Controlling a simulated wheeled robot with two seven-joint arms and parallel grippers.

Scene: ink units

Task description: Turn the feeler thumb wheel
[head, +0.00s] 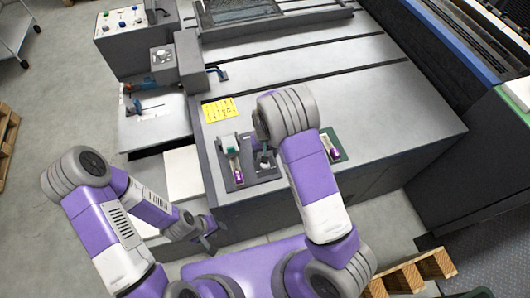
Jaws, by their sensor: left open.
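Small feeler-type units sit along the front edge of the grey machine table. The left unit (232,158) has a teal block on top and a purple knob (239,179) at its lower end. A middle unit (265,160) is partly hidden by my right arm. A right unit (331,147) on a dark green plate has a magenta part. I cannot tell which part is the thumb wheel. My left gripper (209,236) is open and empty, low in front of the machine, below and left of the units.
A yellow label sheet (220,110) lies on the grey table (390,105) behind the units. A control box (125,35) with buttons stands at the back left. Wooden pallets lie at the lower right (437,265) and left edge (5,135).

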